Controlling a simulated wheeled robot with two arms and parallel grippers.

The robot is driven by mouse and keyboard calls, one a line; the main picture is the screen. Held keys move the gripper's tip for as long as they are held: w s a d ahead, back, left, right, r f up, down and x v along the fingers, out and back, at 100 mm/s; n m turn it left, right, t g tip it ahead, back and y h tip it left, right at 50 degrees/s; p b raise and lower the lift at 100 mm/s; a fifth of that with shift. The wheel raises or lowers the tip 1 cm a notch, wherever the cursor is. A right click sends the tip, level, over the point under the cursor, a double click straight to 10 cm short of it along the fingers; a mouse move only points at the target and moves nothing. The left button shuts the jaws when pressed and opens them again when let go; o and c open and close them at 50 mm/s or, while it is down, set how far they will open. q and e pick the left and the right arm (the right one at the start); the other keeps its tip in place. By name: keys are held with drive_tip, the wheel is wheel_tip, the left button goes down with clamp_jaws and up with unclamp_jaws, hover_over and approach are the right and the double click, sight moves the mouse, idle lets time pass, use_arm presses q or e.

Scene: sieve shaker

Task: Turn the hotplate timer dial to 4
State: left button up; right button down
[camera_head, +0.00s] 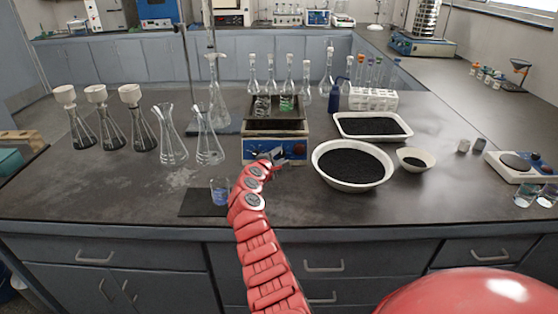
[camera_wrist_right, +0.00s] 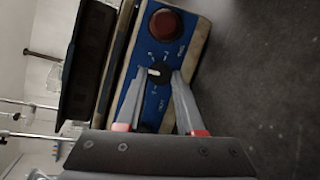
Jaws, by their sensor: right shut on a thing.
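The hotplate (camera_head: 258,148) stands in the middle of the bench, with a blue front panel and a dark top. My right gripper (camera_head: 280,157) is at its front panel. In the right wrist view the panel (camera_wrist_right: 150,104) lies tilted, with a small black dial (camera_wrist_right: 157,72) bearing a white mark that points to picture left. The fingers of my right gripper (camera_wrist_right: 161,75) are shut on this dial, one on either side. Marks around the dial are too small to read. A larger round red knob (camera_wrist_right: 165,25) sits beside it. My left gripper is not in view.
A wide bowl of black grains (camera_head: 352,166) and a white tray (camera_head: 372,126) stand close right of the hotplate. A small beaker (camera_head: 220,191) on a dark mat is front left. Flasks (camera_head: 209,148) stand to the left.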

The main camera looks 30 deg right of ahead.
drive_tip(key=m+g+y+b, duration=0.1)
drive_tip(key=m, duration=0.3)
drive_tip(key=shift+r+m, duration=0.1)
drive_tip(key=shift+m, duration=0.2)
drive_tip(key=m+y+b, duration=0.1)
drive_tip(key=m, duration=0.1)
drive_tip(key=m+g+y+b, duration=0.1)
drive_tip(key=m, duration=0.1)
drive_tip(key=shift+w+d+r+m, duration=0.1)
drive_tip(key=shift+d+r+m, duration=0.1)
drive_tip(key=shift+m, duration=0.2)
drive_tip(key=m+y+b, duration=0.1)
drive_tip(key=m+b, duration=0.1)
drive_tip(key=m, duration=0.1)
drive_tip(key=shift+d+r+m+y, duration=0.1)
drive_tip(key=shift+d+m+y, duration=0.05)
drive_tip(key=shift+m+y, duration=0.25)
drive_tip(key=shift+d+m+y+b, duration=0.1)
drive_tip(key=shift+m+y+b, duration=0.65)
drive_tip(key=shift+m, duration=0.35)
drive_tip(key=shift+m+b, duration=0.3)
drive_tip(key=shift+m, duration=0.2)
drive_tip(key=shift+r+y, duration=0.1)
drive_tip(key=shift+y, duration=0.15)
drive_tip(key=c, duration=0.5)
unclamp_jaws()
drive_tip(key=shift+r, duration=0.1)
